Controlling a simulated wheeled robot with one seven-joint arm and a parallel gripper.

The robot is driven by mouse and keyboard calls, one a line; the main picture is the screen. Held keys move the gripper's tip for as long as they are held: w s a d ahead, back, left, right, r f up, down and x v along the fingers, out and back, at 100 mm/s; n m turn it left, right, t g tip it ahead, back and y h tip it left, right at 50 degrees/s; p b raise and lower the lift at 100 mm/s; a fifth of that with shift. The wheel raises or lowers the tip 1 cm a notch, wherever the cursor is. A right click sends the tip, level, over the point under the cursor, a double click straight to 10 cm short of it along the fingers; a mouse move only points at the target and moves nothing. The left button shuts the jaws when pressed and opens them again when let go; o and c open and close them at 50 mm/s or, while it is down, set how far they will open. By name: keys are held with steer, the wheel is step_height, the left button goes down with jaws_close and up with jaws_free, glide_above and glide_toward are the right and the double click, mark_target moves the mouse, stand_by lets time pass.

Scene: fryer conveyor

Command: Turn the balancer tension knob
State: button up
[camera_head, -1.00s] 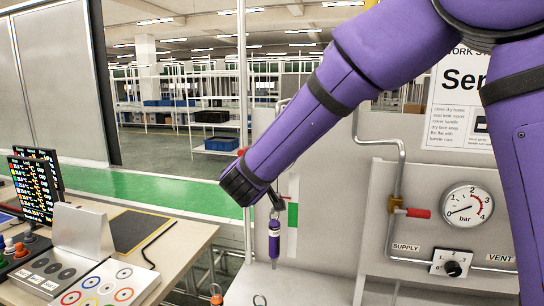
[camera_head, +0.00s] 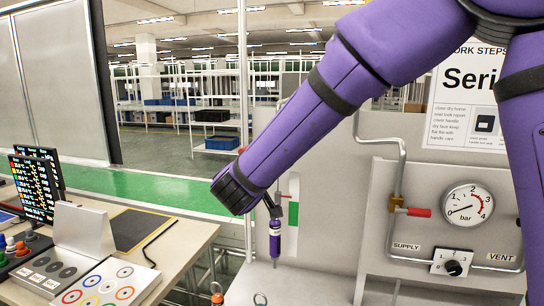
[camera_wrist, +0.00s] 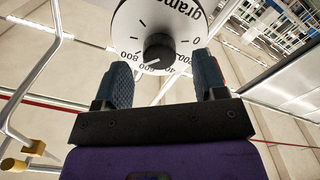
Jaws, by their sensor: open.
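In the wrist view, the black tension knob (camera_wrist: 158,52) sits at the centre of a white round dial (camera_wrist: 128,25) marked in grams. My gripper (camera_wrist: 164,62) is open, with one dark finger to each side of the knob. The fingers look apart from the knob; the exact depth gap is hard to tell. In the head view, my purple forearm reaches down left and hides the dial and the knob. A purple cylinder (camera_head: 275,240) with a pale band hangs below and right of the forearm's end.
A panel at right carries a pressure gauge (camera_head: 468,206), a red-handled valve (camera_head: 412,211), pipes and a black supply/vent selector (camera_head: 453,267). At left, a table (camera_head: 175,232) holds a monitor (camera_head: 38,188) and coloured buttons. A thin vertical post (camera_head: 243,90) stands behind my arm.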

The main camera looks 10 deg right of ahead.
steer(key=v, duration=0.7)
steer(key=shift+s, duration=0.25)
